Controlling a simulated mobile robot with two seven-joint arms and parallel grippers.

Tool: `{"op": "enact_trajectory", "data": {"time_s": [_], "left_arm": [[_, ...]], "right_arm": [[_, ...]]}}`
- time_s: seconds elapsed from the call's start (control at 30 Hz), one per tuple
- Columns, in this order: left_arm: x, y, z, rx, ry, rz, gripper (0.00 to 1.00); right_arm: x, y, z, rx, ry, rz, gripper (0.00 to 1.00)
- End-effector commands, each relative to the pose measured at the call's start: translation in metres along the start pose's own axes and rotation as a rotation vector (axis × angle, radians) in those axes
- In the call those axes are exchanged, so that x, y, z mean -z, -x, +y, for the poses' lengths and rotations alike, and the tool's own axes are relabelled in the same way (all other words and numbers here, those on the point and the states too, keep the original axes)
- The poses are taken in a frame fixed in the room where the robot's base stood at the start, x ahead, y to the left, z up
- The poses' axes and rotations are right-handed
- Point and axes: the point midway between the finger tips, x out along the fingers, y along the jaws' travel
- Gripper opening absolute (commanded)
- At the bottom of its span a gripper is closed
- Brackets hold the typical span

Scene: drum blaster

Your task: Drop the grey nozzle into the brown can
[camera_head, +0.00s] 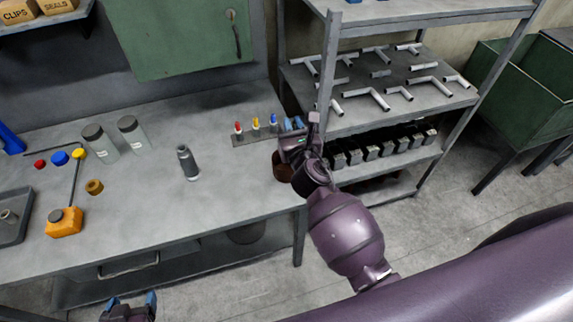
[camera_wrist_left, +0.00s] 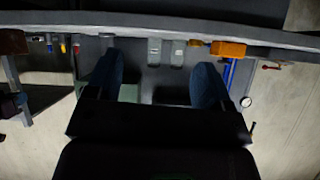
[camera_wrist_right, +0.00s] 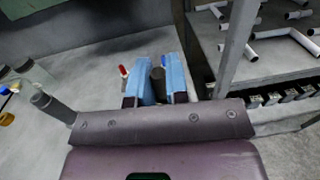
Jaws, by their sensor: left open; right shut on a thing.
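My right gripper (camera_wrist_right: 158,82) is shut on a dark grey tube, the grey nozzle (camera_wrist_right: 158,86), between its blue fingers. In the head view that gripper (camera_head: 293,125) is over the right end of the bench, and the nozzle cannot be made out there. The brown can (camera_head: 281,166) stands at the bench's right end, partly hidden by my right gripper and wrist. The can does not show in the right wrist view, so the nozzle's exact place over it cannot be told. My left gripper (camera_head: 128,305) is open and empty, low in front of the bench.
A dark grey bottle (camera_head: 188,163) stands mid-bench. A rack with red, yellow and blue tips (camera_head: 257,135) is behind the can. A shelf post (camera_head: 325,70) is close to my right gripper. Two clear jars (camera_head: 100,143) and an orange container (camera_head: 64,222) are further left.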

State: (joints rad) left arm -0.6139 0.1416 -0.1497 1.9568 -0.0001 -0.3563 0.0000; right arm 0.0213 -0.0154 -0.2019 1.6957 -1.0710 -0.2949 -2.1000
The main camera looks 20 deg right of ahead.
Motion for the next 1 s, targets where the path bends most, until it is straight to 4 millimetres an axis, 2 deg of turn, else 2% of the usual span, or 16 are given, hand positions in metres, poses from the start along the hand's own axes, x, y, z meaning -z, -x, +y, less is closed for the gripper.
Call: {"op": "enact_trajectory", "data": {"time_s": [0.3,0.6,1.0], "left_arm": [[-0.006,-0.012,0.002,0.0,0.0,0.026,0.75],[-0.026,-0.029,0.005,-0.003,-0.002,0.025,0.75],[-0.03,-0.033,0.006,-0.004,-0.003,0.027,0.75]], "right_arm": [[0.025,0.0,-0.001,0.002,-0.001,0.001,0.0],[0.052,0.0,-0.001,0.002,-0.001,0.002,0.0],[0.057,0.0,-0.001,0.003,0.0,0.0,0.0]]}}
